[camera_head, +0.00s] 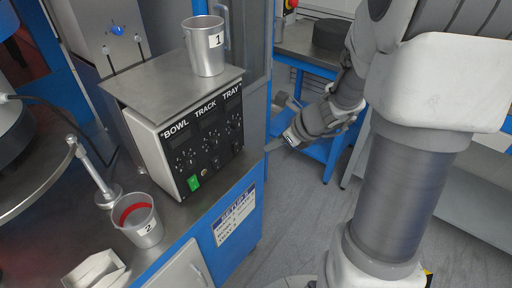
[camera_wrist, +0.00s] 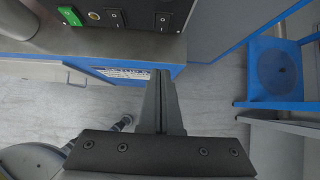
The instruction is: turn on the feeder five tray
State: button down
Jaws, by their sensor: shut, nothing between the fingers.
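The control box (camera_head: 200,140) has a black front panel marked BOWL, TRACK and TRAY, with several small knobs or buttons. Along its lower edge are a lit green switch (camera_head: 193,183) and black rocker switches. In the wrist view the panel's bottom edge shows the green switch (camera_wrist: 70,15), a round yellowish button (camera_wrist: 93,15), one black rocker (camera_wrist: 114,18) and another black rocker (camera_wrist: 162,20) under the TRAY side. My gripper (camera_head: 272,146) is shut and empty, right of the box and apart from it. In the wrist view its fingertips (camera_wrist: 161,74) lie below the panel. Rocker positions are unclear.
A metal cup numbered 1 (camera_head: 206,50) stands on the box's top. A blue-framed bench (camera_head: 300,62) is behind my arm. Open floor lies right of the box.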

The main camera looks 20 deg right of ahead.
aim_at(237, 147)
jog(key=b+x, duration=0.1)
jog(key=x, duration=0.3)
jog(key=b+x, duration=0.2)
jog(key=x, duration=0.1)
jog(key=w+a+r+b+x, duration=0.1)
jog(key=x, duration=0.3)
jog(key=shift+w+a+f, duration=0.1)
jog(key=shift+w+a, duration=0.05)
jog(key=shift+w, duration=0.1)
jog(key=shift+w+a, duration=0.3)
jog(key=shift+w, duration=0.2)
jog(key=shift+w+a+f, duration=0.15)
jog(key=shift+w+f, duration=0.05)
jog(key=shift+r, duration=0.1)
